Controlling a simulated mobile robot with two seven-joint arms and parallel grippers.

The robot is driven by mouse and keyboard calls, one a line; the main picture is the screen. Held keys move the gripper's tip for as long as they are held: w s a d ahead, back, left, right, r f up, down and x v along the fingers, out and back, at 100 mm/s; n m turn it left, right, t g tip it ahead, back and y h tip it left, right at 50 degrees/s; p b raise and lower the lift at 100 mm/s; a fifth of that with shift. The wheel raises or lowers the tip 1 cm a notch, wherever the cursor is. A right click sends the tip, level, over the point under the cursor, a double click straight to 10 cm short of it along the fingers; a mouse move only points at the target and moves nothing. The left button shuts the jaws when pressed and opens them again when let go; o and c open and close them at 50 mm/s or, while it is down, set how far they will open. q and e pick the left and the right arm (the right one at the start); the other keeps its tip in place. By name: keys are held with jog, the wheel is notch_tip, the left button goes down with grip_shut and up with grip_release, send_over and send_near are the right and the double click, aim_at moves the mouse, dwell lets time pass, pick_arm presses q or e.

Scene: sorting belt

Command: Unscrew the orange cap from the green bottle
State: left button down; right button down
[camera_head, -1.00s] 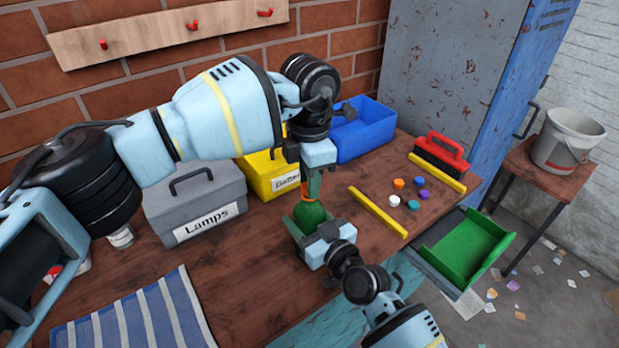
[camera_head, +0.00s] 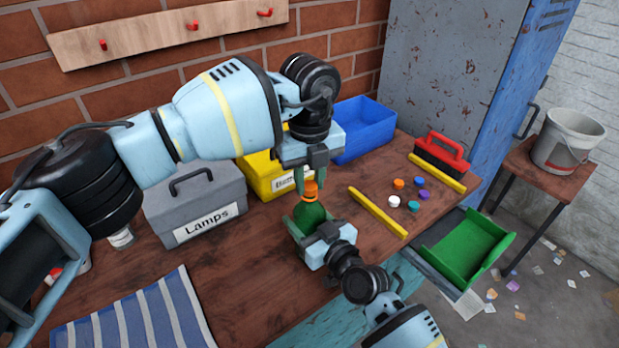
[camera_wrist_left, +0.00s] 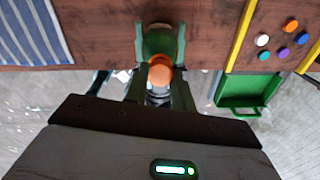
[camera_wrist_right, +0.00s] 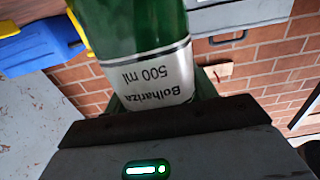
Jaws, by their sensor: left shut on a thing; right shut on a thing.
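The green bottle (camera_head: 309,217) stands upright near the front edge of the wooden bench, with the orange cap (camera_head: 311,189) at its top. My right gripper (camera_head: 307,232) is shut on the bottle's body from the front. The right wrist view shows the bottle (camera_wrist_right: 135,25) and its white label, upside down, reading "Bolhariza 500 ml". My left gripper (camera_head: 308,180) points down from above and is shut on the orange cap. In the left wrist view the cap (camera_wrist_left: 160,73) lies between the two green fingers. I cannot tell how far the cap is turned on its thread.
Several loose coloured caps (camera_head: 398,183) lie to the right between two yellow strips (camera_head: 378,211). A grey "Lamps" box (camera_head: 195,200), a yellow bin (camera_head: 262,178) and a blue bin (camera_head: 365,130) stand behind. A striped cloth (camera_head: 135,315) lies front left. A green tray (camera_head: 465,245) is at the right.

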aim_at(310, 186)
pick_arm(q)
jog(key=shift+n, duration=0.5)
jog(key=shift+r, duration=0.15)
jog(key=shift+r, duration=0.95)
dwell(0.3)
jog(key=shift+r, duration=2.05)
pick_arm(e)
jog(key=shift+c, duration=2)
grip_release()
